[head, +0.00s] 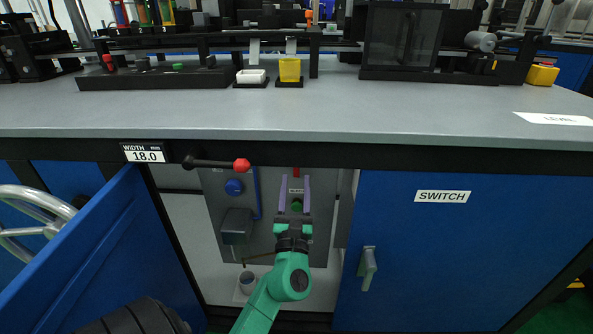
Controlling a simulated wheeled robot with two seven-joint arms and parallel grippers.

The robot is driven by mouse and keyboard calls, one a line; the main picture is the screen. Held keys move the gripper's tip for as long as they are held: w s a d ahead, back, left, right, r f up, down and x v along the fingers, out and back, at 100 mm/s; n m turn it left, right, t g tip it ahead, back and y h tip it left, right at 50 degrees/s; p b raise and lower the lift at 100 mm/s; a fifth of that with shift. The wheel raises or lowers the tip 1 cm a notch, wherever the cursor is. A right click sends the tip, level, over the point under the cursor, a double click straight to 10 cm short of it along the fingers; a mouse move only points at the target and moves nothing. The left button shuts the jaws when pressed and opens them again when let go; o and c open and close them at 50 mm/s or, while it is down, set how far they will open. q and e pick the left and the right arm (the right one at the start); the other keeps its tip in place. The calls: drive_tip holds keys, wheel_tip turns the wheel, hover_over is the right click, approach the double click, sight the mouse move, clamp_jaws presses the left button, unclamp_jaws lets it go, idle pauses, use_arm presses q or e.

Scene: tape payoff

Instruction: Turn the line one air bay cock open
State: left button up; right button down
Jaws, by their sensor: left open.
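Under the bench an open bay shows a grey back panel (222,212). On it are a blue round knob (233,187) beside a blue vertical pipe (257,192), a small red part (296,172), and a green part (297,205) under a small dark label. I cannot tell for certain which of these is the line one air cock, or its position. My left gripper (294,181) is inside the bay, fingers apart and pointing up the panel, one on each side of the red and green parts. Contact cannot be told. My right gripper is not in view.
A blue door (115,250) stands open at the left, and a closed blue door (450,250) marked SWITCH is at the right. A grey cup (247,281) stands low in the bay.

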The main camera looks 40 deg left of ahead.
sight(296, 174)
use_arm(q)
drive_tip(key=x, duration=0.4)
drive_tip(key=shift+w+a, duration=0.1)
drive_tip(key=shift+w, duration=0.05)
clamp_jaws()
idle(1.2)
